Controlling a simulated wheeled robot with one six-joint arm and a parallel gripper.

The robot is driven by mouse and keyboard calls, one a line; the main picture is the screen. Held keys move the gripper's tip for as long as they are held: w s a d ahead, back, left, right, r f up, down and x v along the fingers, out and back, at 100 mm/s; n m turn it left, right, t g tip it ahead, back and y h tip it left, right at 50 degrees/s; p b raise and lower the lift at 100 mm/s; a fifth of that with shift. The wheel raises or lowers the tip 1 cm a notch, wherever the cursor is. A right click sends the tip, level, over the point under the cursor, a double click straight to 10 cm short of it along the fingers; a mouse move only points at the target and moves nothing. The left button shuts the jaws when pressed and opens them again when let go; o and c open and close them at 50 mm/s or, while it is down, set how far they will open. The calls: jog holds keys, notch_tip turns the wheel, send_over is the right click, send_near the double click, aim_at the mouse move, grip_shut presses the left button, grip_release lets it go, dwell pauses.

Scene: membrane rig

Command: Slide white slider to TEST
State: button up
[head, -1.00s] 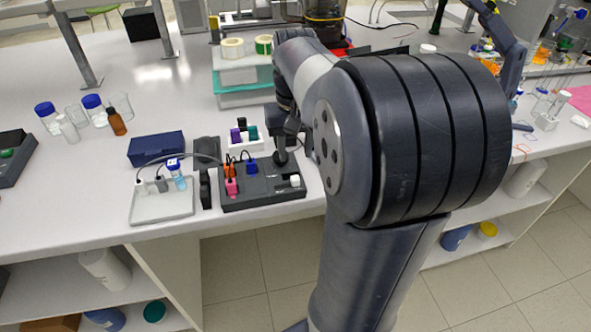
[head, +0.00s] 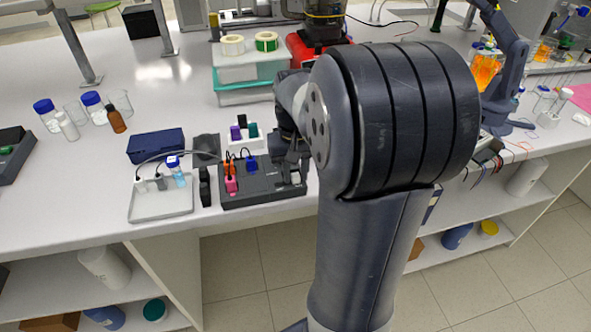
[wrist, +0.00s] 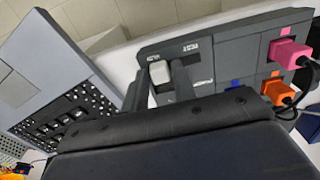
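The white slider (wrist: 158,72) is a small pale block at one end of the dark control box (wrist: 230,45). It sits in the wrist view by the left of two small printed labels, which are too small to read surely. My gripper (wrist: 160,82) is low over the box, with its two dark fingers apart on either side of the slider. Whether either finger touches it is hard to tell. In the head view the gripper (head: 291,172) is at the right end of the box (head: 250,192), and mostly covers the slider there.
A pink plug (wrist: 287,52) and an orange plug (wrist: 276,90) with cables stand in the box beside my gripper. A grey tray (head: 160,207) with a blue-capped vial is left of the box. A rack (head: 243,137) of coloured pieces stands behind it. The bench front edge is close.

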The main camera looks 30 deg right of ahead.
aim_at(278, 185)
grip_shut()
jog(key=shift+w+a+p, duration=0.15)
jog(key=shift+w+a, duration=0.15)
jog(key=shift+a, duration=0.65)
jog(key=shift+w+a+p, duration=0.15)
jog(key=shift+w+a, duration=0.1)
jog(key=shift+a, duration=0.65)
jog(key=shift+o, duration=1.6)
grip_release()
jog(key=shift+a, duration=0.15)
jog(key=shift+o, duration=0.2)
notch_tip(278, 185, up, 11)
jog(key=shift+p, duration=0.4)
